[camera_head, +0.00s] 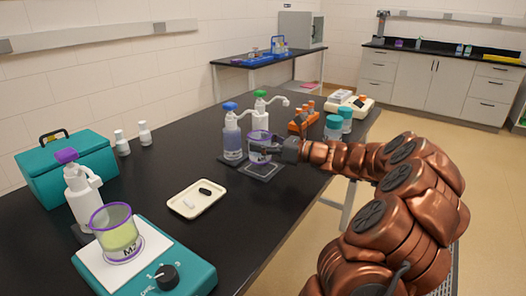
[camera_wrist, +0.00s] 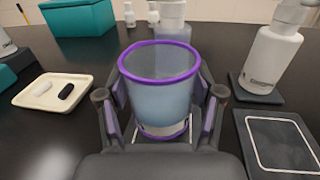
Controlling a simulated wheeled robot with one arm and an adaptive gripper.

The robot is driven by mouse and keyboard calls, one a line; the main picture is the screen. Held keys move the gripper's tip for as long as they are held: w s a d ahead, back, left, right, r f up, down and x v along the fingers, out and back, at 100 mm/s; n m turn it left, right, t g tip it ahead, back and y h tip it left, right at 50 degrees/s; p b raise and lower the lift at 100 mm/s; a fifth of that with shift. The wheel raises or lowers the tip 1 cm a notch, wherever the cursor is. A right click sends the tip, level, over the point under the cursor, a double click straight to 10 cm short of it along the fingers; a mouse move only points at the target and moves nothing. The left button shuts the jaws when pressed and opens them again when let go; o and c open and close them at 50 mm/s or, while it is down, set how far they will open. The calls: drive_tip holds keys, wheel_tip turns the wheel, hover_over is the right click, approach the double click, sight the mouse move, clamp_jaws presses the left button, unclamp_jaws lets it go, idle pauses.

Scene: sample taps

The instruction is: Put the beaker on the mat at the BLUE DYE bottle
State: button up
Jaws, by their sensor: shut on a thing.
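My gripper (camera_head: 272,149) is shut on a clear beaker (camera_head: 258,142) with a purple rim, held upright. In the wrist view the beaker (camera_wrist: 160,88) sits between both fingers and looks pale blue; the bottle behind may tint it. The blue-capped bottle (camera_head: 232,137) with bluish liquid stands just behind-left of the beaker. It also shows partly hidden behind the beaker in the wrist view (camera_wrist: 172,18). A dark mat (camera_head: 262,173) lies in front of this bottle, under the beaker. I cannot tell whether the beaker's base touches it.
A green-capped white bottle (camera_head: 261,120) stands beyond, with an empty outlined mat (camera_wrist: 280,142) before it. A tray (camera_head: 196,198) with two small bars lies nearer. A teal stirrer (camera_head: 190,268) carries another beaker (camera_head: 117,238) with yellow-green liquid. An orange rack (camera_head: 302,122) and teal-lidded jars (camera_head: 333,127) stand farther back.

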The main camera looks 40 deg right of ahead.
drive_tip(key=shift+d+f, duration=0.1)
drive_tip(key=shift+f, duration=1.25)
drive_tip(key=shift+f, duration=0.1)
drive_tip(key=o, duration=1.3)
drive_tip(key=shift+o, duration=0.2)
drive_tip(key=shift+s+d, duration=0.1)
drive_tip(key=shift+s, duration=0.1)
drive_tip(key=v, duration=1.1)
drive_tip(key=shift+s+d, duration=0.15)
drive_tip(key=shift+s, duration=0.15)
